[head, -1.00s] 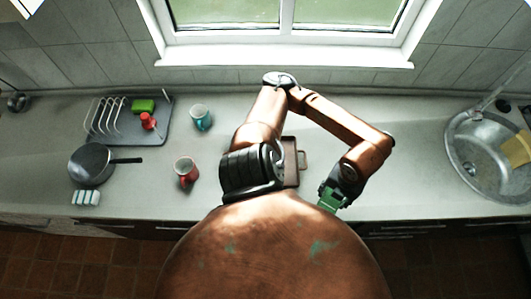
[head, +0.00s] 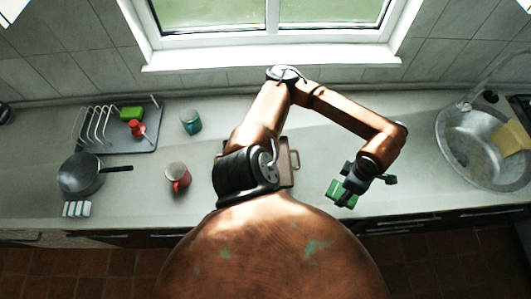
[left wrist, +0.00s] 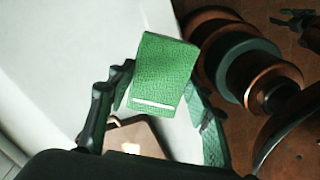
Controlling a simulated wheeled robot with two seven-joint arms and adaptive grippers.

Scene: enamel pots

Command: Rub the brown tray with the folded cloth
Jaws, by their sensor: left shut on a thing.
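The green folded cloth (head: 341,193) is in my left gripper (head: 352,188), above the counter near its front edge, right of the brown tray. In the left wrist view the cloth (left wrist: 163,74) has a rough weave and a pale stripe, and sits between the fingers of my left gripper (left wrist: 160,92). The brown tray (head: 295,162) lies on the counter, mostly hidden behind my arm; its right rim and handle show. A corner of the tray (left wrist: 137,138) shows low in the left wrist view, apart from the cloth. My right gripper is not clearly seen.
A red mug (head: 178,178) and a teal mug (head: 190,122) stand left of the tray. Further left are a dish rack (head: 101,128) and a dark pan (head: 81,174). A steel sink (head: 481,147) is at right.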

